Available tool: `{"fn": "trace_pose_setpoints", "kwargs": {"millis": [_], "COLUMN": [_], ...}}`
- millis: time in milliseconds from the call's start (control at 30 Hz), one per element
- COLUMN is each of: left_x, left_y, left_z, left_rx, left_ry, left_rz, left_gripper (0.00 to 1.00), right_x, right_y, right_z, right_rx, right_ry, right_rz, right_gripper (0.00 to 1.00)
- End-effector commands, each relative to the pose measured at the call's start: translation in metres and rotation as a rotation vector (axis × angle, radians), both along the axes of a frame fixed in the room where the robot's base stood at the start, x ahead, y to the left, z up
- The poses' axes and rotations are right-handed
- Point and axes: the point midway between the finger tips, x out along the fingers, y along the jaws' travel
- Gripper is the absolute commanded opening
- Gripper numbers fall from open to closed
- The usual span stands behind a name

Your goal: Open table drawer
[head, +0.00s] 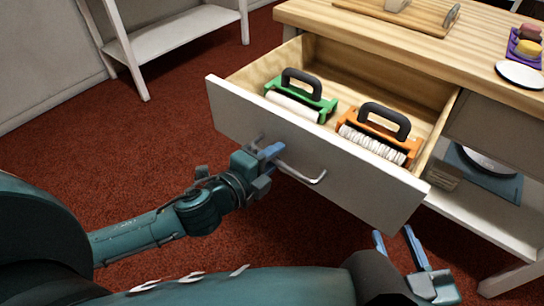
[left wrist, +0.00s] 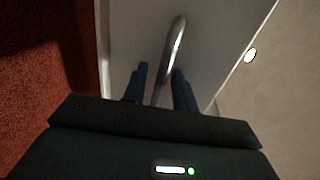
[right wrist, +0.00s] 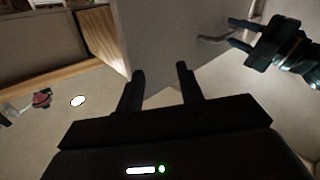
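The table drawer (head: 320,155) is pulled well out, with its pale front panel facing me. A metal bar handle (head: 299,174) is on the front, and it also shows in the left wrist view (left wrist: 176,45). My left gripper (head: 270,152) is at the handle's left part. In the left wrist view its fingers (left wrist: 160,82) stand apart on either side of the bar; whether they touch it is unclear. My right gripper (head: 394,238) is open and empty, low beside the drawer's front right corner. Its parted fingers show in the right wrist view (right wrist: 161,85).
Inside the drawer lie a green-framed tool (head: 312,101) and an orange-framed tool (head: 375,143), both with black handles. The wooden tabletop (head: 400,50) holds a board (head: 425,18) and a white plate (head: 520,74). A lower shelf (head: 470,204) is at right. Red carpet is clear at left.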

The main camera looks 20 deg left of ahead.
Motion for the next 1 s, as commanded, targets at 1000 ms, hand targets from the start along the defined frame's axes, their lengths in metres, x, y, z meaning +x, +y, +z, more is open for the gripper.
{"fn": "trace_pose_setpoints", "kwargs": {"millis": [1000], "left_x": [0.032], "left_y": [-0.010], "left_z": [0.005], "left_rx": [-0.001], "left_ry": [0.000], "left_rz": [0.005], "left_gripper": [0.00], "right_x": [-0.002], "right_y": [-0.005], "right_z": [0.002], "right_rx": [-0.004], "right_ry": [0.128], "right_rz": [-0.026], "right_gripper": [0.37]}}
